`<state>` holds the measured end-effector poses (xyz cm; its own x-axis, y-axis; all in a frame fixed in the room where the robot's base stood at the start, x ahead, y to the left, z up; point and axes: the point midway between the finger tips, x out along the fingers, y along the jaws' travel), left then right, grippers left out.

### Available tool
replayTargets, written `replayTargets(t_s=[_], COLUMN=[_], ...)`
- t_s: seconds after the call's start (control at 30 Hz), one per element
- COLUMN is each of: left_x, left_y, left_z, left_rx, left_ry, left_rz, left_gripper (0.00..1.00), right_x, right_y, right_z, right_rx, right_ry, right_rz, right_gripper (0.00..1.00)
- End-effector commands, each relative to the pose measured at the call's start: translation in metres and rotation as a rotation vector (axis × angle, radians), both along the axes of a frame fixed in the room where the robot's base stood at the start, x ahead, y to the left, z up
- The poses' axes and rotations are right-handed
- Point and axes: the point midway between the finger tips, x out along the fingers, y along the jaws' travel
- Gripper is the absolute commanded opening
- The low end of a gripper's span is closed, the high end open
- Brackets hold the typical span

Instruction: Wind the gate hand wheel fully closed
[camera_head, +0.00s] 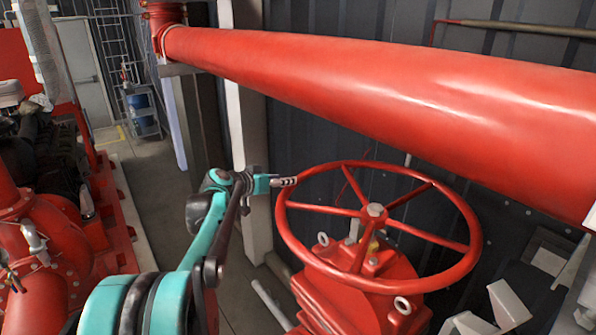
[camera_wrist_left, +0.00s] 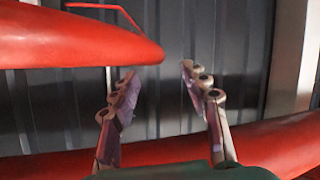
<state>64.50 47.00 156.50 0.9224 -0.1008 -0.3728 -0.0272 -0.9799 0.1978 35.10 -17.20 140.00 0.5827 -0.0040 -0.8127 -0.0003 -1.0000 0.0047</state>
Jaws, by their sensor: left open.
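The red gate hand wheel (camera_head: 466,262) sits on top of a red valve body (camera_head: 365,292), with several spokes meeting at a central hub (camera_head: 375,211). My left gripper (camera_head: 287,181) is at the far left part of the wheel rim in the head view, its fingertips pointing right. In the left wrist view the two fingers of my left gripper (camera_wrist_left: 160,78) are spread apart with nothing between their tips. Red curved parts show at the upper left and along the bottom of that view. Whether the fingers touch the rim cannot be told. My right gripper is not in view.
A thick red pipe (camera_head: 380,88) runs across above and behind the wheel. A dark corrugated wall (camera_head: 330,140) stands behind, with a pale post (camera_head: 251,135) left of the wheel. Red pump machinery (camera_head: 70,235) stands at the left. Pale blocky parts (camera_head: 508,303) lie at the lower right.

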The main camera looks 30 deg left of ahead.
Motion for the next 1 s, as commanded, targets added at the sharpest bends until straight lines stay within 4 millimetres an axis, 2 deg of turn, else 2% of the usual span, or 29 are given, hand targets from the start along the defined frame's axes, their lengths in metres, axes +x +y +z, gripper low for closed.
replayTargets(t_s=[0.4, 0.57, 0.8, 0.83, 0.9, 1.0], left_x=[0.057, 0.066, 0.067, 0.067, 0.067, 0.067], left_y=[-0.007, -0.008, -0.008, -0.008, -0.008, -0.008], left_z=[-0.023, -0.028, -0.029, -0.029, -0.029, -0.029], left_rx=[0.0, -0.002, -0.002, -0.002, -0.001, -0.002], left_ry=[0.001, 0.001, 0.001, 0.001, 0.001, 0.001], left_rz=[0.0, 0.001, 0.001, 0.001, 0.001, 0.001], left_gripper=[0.46, 0.46, 0.46, 0.41, 0.22, 0.0], right_x=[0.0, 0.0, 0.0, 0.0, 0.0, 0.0], right_y=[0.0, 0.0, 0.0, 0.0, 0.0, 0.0], right_z=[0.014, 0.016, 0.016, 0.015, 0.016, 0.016], right_rx=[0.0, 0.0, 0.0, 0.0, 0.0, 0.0], right_ry=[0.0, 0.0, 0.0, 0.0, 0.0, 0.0], right_rz=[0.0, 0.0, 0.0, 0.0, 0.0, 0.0], right_gripper=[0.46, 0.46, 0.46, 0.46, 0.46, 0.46])
